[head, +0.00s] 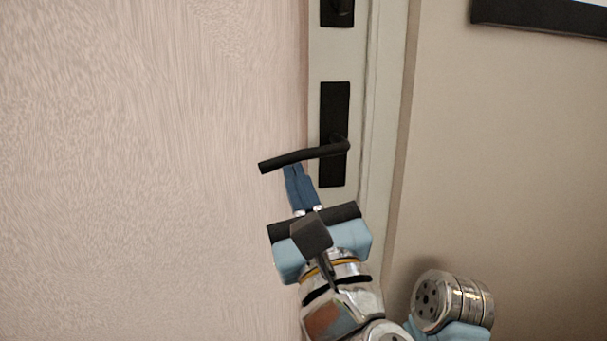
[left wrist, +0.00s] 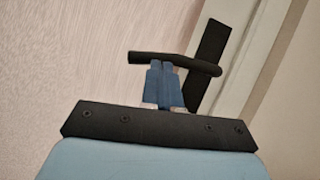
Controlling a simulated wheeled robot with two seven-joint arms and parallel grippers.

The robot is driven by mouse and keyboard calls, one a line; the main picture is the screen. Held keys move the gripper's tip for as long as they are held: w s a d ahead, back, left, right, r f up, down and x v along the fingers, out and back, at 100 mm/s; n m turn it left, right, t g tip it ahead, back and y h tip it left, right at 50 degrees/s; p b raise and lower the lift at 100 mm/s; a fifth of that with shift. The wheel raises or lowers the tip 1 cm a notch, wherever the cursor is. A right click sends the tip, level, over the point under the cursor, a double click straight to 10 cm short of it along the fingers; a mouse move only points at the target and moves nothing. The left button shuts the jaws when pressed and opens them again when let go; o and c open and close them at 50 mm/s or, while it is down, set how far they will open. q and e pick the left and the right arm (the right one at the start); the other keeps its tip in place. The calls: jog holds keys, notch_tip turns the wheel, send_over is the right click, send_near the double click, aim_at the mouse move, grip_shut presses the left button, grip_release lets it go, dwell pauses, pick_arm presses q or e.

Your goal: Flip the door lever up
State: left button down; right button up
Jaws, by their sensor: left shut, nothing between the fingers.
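The black door lever (head: 303,157) sticks out to the left from its tall black plate (head: 334,105) on the door's right edge. It tilts slightly, its free left end lower than its pivot in the head view. My left gripper (head: 292,169) is shut and empty. Its blue fingertips are just under the lever, near the middle of the bar; I cannot tell for sure whether they touch it. In the left wrist view the lever (left wrist: 175,61) crosses at the fingertips (left wrist: 167,66), with the plate (left wrist: 209,60) behind. My right gripper is not in view.
The pale wood-grain door (head: 150,170) fills the left side. A second black fitting (head: 337,12) sits above the lever plate. The door frame (head: 385,110) and bare wall (head: 500,150) are to the right, with a dark-framed item (head: 540,18) at upper right.

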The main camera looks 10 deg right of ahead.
pick_arm(q)
jog(key=shift+a+r+m+h+p, duration=0.2)
jog(key=shift+r+m+h+p, duration=0.4)
jog(key=shift+m, duration=0.5)
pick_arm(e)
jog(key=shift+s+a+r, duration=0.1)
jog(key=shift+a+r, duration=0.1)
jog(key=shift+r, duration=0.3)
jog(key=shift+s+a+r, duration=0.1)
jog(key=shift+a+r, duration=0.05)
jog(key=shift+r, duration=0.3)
pick_arm(q)
jog(key=shift+f, duration=0.25)
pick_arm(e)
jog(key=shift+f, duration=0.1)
